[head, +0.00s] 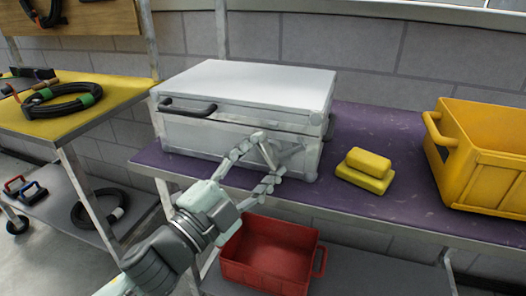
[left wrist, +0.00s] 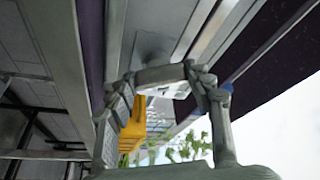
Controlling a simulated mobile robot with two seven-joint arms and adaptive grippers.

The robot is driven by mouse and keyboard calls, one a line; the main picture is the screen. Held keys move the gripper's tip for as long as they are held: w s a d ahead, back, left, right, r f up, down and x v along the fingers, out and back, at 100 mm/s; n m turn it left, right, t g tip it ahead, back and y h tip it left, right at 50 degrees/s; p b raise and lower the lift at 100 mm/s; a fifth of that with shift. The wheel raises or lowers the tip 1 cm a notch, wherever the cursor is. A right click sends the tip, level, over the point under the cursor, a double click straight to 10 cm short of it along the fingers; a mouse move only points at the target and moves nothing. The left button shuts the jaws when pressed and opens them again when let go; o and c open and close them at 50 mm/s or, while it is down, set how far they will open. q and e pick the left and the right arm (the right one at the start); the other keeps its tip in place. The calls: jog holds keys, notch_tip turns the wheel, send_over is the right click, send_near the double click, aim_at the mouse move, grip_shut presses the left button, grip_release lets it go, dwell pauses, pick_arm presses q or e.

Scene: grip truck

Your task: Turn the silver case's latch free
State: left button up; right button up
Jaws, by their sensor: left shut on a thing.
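The silver case (head: 240,85) stands closed on the purple top of a bench, with a dark carrying handle (head: 187,107) on its front. My left gripper (head: 275,160) is at the lower right of the case's front face, and its fingers hide most of the latch there in the head view. How far the latch is turned I cannot tell. My right gripper is out of view.
Two yellow blocks (head: 367,168) lie stacked right of the case, on the purple bench top (head: 345,120). A yellow crate (head: 490,165) stands at the far right. A red bin (head: 270,262) sits on the lower shelf. A yellow-topped bench (head: 110,90) with coiled hoses stands at left.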

pick_arm(q)
jog(key=m+g, duration=0.1)
jog(key=m, duration=0.2)
jog(key=m+g, duration=0.1)
jog(key=m, duration=0.2)
jog(key=shift+r, duration=0.2)
jog(key=shift+y, duration=0.4)
jog(key=o, duration=1.1)
jog(key=shift+o, duration=0.2)
